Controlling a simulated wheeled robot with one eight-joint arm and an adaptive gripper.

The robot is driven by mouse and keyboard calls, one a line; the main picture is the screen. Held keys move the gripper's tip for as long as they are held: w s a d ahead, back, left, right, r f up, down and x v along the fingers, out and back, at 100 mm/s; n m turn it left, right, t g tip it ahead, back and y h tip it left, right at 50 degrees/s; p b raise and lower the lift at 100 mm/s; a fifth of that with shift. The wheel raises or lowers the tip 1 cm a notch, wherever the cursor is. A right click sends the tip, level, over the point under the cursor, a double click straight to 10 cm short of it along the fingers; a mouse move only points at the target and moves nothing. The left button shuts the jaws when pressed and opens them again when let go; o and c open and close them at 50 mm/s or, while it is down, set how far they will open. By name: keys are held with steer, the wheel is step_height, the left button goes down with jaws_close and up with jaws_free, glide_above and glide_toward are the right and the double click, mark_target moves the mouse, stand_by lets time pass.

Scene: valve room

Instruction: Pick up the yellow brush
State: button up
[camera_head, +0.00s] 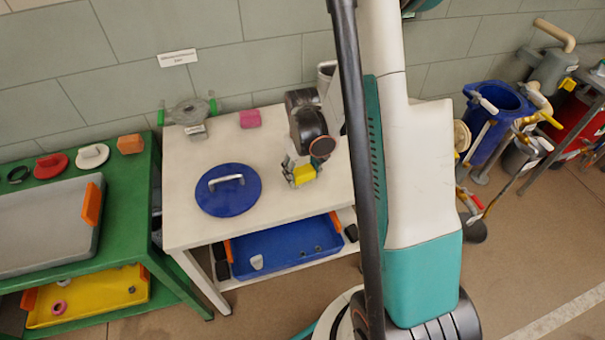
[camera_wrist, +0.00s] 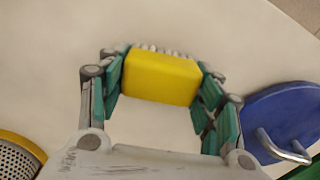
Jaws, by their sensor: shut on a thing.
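The yellow brush (camera_head: 305,174) is between the fingers of my gripper (camera_head: 299,172), over the right part of the white table (camera_head: 185,225). In the wrist view the brush (camera_wrist: 160,77) shows as a yellow block with pale bristles along its far edge. The green-padded fingers of my gripper (camera_wrist: 160,90) are shut on its two ends. I cannot tell whether the brush touches the tabletop.
A blue round lid (camera_head: 222,196) with a metal handle lies left of my gripper. A pink block (camera_head: 250,118) and a grey device with green handles (camera_head: 188,112) stand at the back. A blue tray (camera_head: 280,252) is on the shelf below. A green table (camera_head: 130,200) is at left.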

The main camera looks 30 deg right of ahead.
mark_target(302, 169)
step_height(302, 169, up, 20)
steer(key=p, duration=0.7)
steer(key=shift+p, duration=0.35)
steer(key=shift+o, duration=1.1)
steer(key=shift+w, duration=0.1)
steer(key=shift+c, duration=0.4)
